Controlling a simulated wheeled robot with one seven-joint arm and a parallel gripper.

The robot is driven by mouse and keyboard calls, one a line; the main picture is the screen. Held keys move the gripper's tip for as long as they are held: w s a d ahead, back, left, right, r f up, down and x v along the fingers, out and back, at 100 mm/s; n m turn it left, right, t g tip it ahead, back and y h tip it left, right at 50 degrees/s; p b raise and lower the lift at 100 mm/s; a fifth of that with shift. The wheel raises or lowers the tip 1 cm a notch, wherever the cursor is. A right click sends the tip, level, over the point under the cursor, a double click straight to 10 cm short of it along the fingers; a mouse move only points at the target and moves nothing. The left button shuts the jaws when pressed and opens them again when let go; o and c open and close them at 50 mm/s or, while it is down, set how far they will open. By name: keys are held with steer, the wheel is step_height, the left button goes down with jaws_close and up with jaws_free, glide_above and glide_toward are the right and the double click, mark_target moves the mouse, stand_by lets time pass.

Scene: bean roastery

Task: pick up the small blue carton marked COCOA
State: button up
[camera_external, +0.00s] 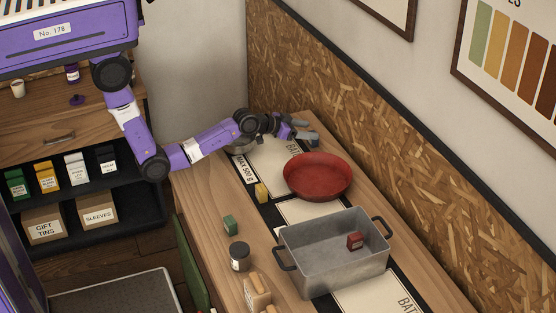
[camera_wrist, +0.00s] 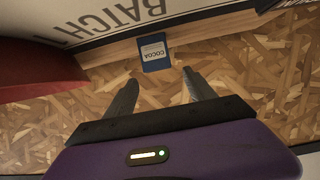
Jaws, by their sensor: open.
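The small blue carton marked COCOA (camera_wrist: 154,52) shows in the wrist view, above and between my fingertips in the picture. It is at the wooden table strip, close to the chipboard wall. My gripper (camera_wrist: 158,84) is open and empty, its two dark fingers apart, with a visible gap between them and the carton. In the external view my gripper (camera_external: 302,130) is over the far end of the table, by the wall. I cannot make out the carton in that view; the gripper may hide it.
A red pan (camera_external: 318,175) lies nearby; its side shows in the wrist view (camera_wrist: 40,65). A grey pot (camera_external: 330,268) holds a dark red block (camera_external: 355,240). A yellow block (camera_external: 262,193), a green block (camera_external: 231,225) and a dark jar (camera_external: 239,257) stand along the table's left side.

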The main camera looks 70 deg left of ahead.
mark_target(310, 145)
step_height(310, 145, down, 3)
steer(key=shift+r, duration=0.15)
steer(key=shift+x, duration=1)
steer(key=shift+w+f, duration=0.4)
steer(key=shift+f, duration=0.1)
steer(key=shift+c, duration=0.2)
jaws_close()
